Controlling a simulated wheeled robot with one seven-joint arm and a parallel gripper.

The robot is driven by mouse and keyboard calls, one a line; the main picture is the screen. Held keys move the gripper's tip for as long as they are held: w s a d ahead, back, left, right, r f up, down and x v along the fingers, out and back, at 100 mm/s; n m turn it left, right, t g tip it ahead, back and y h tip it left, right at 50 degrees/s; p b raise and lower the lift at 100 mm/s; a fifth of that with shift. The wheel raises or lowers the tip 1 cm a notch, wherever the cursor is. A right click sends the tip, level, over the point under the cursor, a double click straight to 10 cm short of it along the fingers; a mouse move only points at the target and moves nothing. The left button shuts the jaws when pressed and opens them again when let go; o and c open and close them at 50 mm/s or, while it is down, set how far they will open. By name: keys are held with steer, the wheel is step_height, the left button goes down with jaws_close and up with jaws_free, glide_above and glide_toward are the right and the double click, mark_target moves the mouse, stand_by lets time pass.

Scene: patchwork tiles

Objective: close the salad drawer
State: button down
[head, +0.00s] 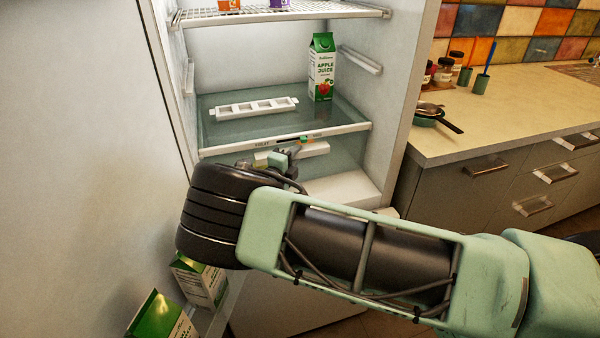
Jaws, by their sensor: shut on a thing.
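The salad drawer (342,160) is in the lower part of the open fridge, below the glass shelf, with a greenish see-through front and a pale handle (314,149). My gripper (287,156) is at the left part of this handle and is shut on it. My arm comes in from the right, and its dark wrist hides the drawer's lower left. How far the drawer stands out is hard to tell from here.
An apple juice carton (321,68) and a white tray (254,108) stand on the glass shelf (225,133). The open fridge door (85,130) is at the left, with cartons (160,318) low in it. A counter (500,115) is at the right.

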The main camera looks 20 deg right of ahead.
steer(key=shift+w+f, duration=0.3)
steer(key=shift+w, duration=0.35)
steer(key=shift+a, duration=0.1)
steer(key=c, duration=1.4)
jaws_free()
steer(key=shift+w, duration=0.1)
steer(key=shift+o, duration=0.4)
steer(key=shift+r, duration=0.15)
steer(key=shift+s+a+r, duration=0.1)
steer(key=shift+s+a, duration=0.15)
steer(key=shift+a, duration=0.05)
steer(key=p+v, duration=0.1)
steer(key=v, duration=0.5)
steer(key=shift+s+a+p, duration=0.2)
steer(key=shift+s+p, duration=0.1)
